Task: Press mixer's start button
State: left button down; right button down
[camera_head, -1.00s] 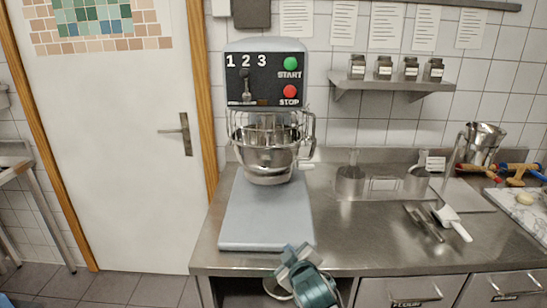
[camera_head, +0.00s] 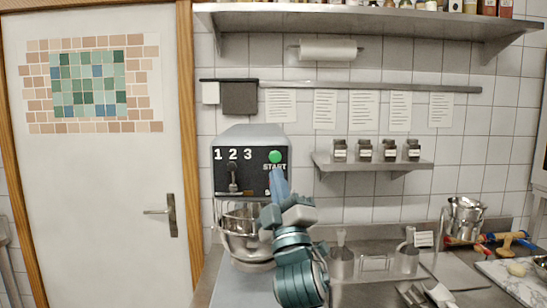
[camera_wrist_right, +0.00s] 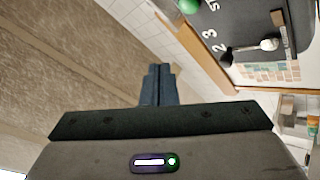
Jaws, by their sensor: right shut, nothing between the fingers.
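The mixer (camera_head: 250,137) stands against the tiled wall with a black control panel (camera_head: 222,177) on its front. The green start button (camera_head: 275,157) is at the panel's upper right, above the word START; it also shows at the top edge of the right wrist view (camera_wrist_right: 189,5). The gripper hides the red stop button. My left gripper is not in view.
A speed lever (camera_head: 232,179) sits on the panel's left, and the steel bowl (camera_head: 238,222) hangs below. A wall shelf with spice jars (camera_head: 374,162) is to the right. Metal scoops and a rolling pin lie on the counter. A white door (camera_head: 100,200) is at left.

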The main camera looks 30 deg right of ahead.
aim_at(275, 157)
jog(key=shift+s+r+t, duration=0.3)
jog(key=shift+s+r, duration=0.1)
jog(key=shift+r, duration=0.35)
jog(key=shift+w, duration=0.1)
jog(key=w+d+b, duration=0.3)
jog(key=w+d, duration=0.1)
jog(key=w, duration=0.3)
jog(key=shift+w+d, duration=0.25)
dwell(1.7)
jog(key=shift+w+d+b, duration=0.2)
jog(key=shift+w+b, duration=0.15)
